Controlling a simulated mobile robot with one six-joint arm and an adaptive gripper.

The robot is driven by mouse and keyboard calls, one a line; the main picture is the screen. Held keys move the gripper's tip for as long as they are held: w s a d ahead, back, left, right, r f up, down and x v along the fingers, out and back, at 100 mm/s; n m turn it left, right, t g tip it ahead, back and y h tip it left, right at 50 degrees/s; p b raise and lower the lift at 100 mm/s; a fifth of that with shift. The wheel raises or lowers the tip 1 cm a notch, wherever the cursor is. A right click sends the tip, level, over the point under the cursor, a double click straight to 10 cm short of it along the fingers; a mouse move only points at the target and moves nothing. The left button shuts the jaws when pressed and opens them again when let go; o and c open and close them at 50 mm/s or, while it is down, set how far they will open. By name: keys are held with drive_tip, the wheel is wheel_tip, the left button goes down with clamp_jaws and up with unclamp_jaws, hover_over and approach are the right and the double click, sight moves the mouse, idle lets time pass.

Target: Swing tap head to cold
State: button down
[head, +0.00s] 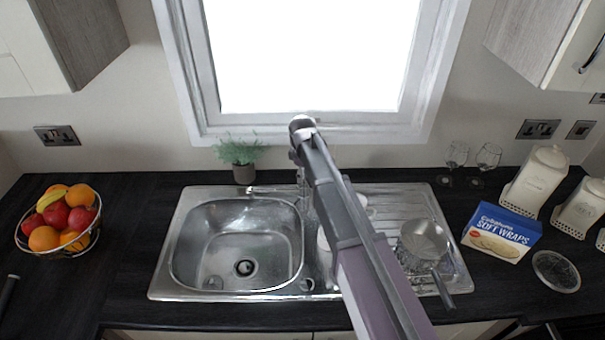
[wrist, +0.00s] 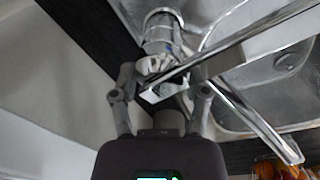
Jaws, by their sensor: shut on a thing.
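The chrome tap stands at the back of the sink, and its spout (head: 268,190) points left over the large basin in the head view. My arm covers much of the tap body there, and my gripper is mostly hidden. In the wrist view, the spout (wrist: 262,125) runs down to the right and the tap body (wrist: 160,32) is at the top. My gripper (wrist: 164,85) is at the tap, its fingers on either side of the tap head, shut on it. The exact contact and any hot or cold marks cannot be made out.
The steel sink's large basin (head: 215,245) is empty. A pan (head: 422,242) stands on the drainer at right. A plant (head: 241,158) stands behind the basin, near the window. A fruit bowl (head: 60,222) is far left. A wraps box (head: 500,232) and glasses (head: 487,160) are right.

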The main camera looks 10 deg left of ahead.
drive_tip(key=n, duration=0.5)
drive_tip(key=shift+s+d+n, duration=0.15)
drive_tip(key=shift+n, duration=0.25)
drive_tip(key=shift+c, duration=0.4)
unclamp_jaws()
drive_tip(key=shift+r, duration=0.1)
wheel_tip(320, 180, up, 10)
drive_tip(key=p, duration=1)
